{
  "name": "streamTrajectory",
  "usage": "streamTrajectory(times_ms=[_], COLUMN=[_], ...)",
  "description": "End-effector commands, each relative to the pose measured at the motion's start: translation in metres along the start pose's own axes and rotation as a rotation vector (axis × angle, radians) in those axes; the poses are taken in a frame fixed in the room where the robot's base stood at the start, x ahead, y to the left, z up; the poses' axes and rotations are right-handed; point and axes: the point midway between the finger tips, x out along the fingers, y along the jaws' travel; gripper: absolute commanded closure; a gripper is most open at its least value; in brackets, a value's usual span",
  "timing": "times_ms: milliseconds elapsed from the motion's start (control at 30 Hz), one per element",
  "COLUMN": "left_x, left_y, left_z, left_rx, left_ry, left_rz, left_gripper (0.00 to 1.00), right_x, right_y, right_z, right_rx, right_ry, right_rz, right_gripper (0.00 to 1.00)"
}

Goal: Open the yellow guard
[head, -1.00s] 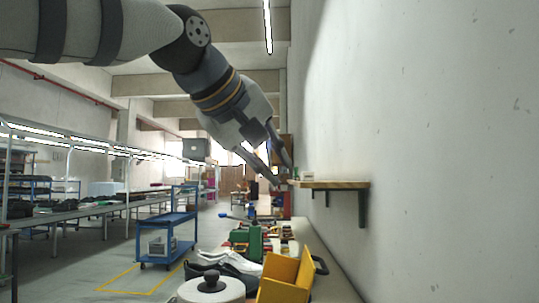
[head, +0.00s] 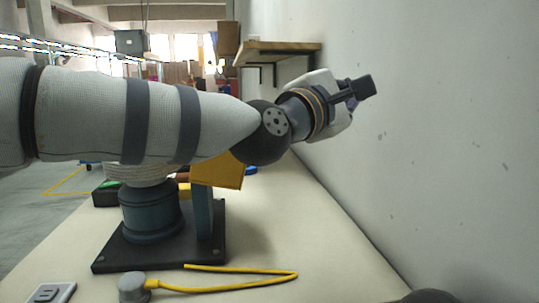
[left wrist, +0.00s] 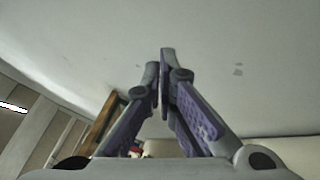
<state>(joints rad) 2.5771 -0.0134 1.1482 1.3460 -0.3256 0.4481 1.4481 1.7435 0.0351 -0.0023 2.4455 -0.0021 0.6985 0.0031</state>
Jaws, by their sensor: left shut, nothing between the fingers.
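The yellow guard (head: 222,173) shows in the head view as a flat yellow panel beside a dark blue-green machine (head: 151,212) on a dark base plate. My left arm crosses in front, hiding the guard's upper part and the machine's top, so I cannot tell how the guard is set. My left gripper (head: 364,88) is shut and empty, above and to the right of the guard, clear of it and near the wall. In the left wrist view its fingertips (left wrist: 166,62) meet against the pale wall. My right gripper is not in view.
A yellow cable (head: 245,286) runs from a grey round piece (head: 133,289) on the pale bench (head: 290,240). A small switch box (head: 50,293) lies at the front left. A wooden shelf (head: 280,48) juts from the wall behind. The bench right of the machine is clear.

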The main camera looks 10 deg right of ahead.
Motion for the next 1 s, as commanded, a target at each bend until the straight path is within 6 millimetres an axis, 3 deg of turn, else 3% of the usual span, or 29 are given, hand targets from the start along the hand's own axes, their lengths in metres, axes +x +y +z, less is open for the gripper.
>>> streamTrajectory(times_ms=[33, 133, 200, 300, 400, 567, 1000], left_x=[0.002, -0.015, -0.038, -0.075, -0.101, -0.108, -0.058], left_y=[-0.038, -0.064, -0.082, -0.106, -0.121, -0.119, -0.074], left_z=[-0.015, -0.035, -0.056, -0.082, -0.095, -0.104, -0.167], left_rx=[-0.21, -0.599, -0.824, -1.044, -1.152, -1.185, -1.178], left_ry=[0.015, 0.083, 0.157, 0.266, 0.338, 0.367, 0.363], left_rz=[0.108, 0.39, 0.575, 0.791, 0.927, 0.99, 0.991], left_gripper=[1.0, 1.0, 1.0, 1.0, 1.0, 1.0, 1.0], right_x=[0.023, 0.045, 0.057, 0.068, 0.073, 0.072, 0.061], right_y=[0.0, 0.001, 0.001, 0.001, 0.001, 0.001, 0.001], right_z=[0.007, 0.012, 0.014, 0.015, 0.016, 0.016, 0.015], right_rx=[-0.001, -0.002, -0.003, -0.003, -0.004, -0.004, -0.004], right_ry=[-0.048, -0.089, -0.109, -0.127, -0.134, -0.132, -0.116], right_rz=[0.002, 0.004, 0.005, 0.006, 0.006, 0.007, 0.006], right_gripper=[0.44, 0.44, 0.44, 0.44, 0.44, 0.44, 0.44])
